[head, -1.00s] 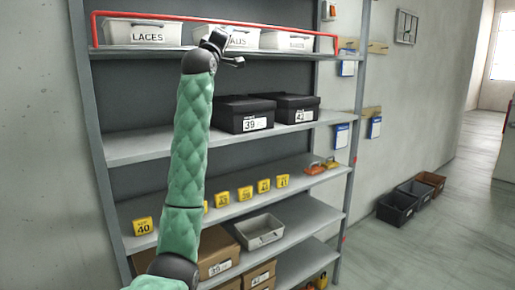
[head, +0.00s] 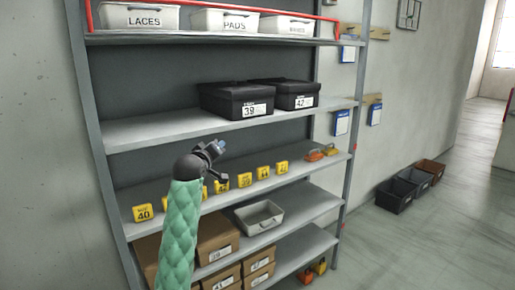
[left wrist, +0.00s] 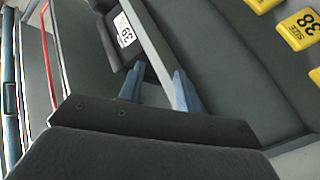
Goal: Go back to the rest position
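My left arm with its green quilted sleeve rises from the bottom left in the head view. Its dark gripper (head: 214,149) is in front of the shelf rack, level with the row of yellow size tags, and covers part of that row. In the left wrist view its two blue-grey fingers (left wrist: 158,88) stand apart with nothing between them. My right gripper is in neither view.
The rack holds white bins (head: 227,20) behind a red rail, black boxes (head: 236,100), yellow tags (head: 143,212), a grey tray (head: 259,217) and brown cartons (head: 217,241). Crates (head: 396,195) stand on the floor at right, with open floor beyond.

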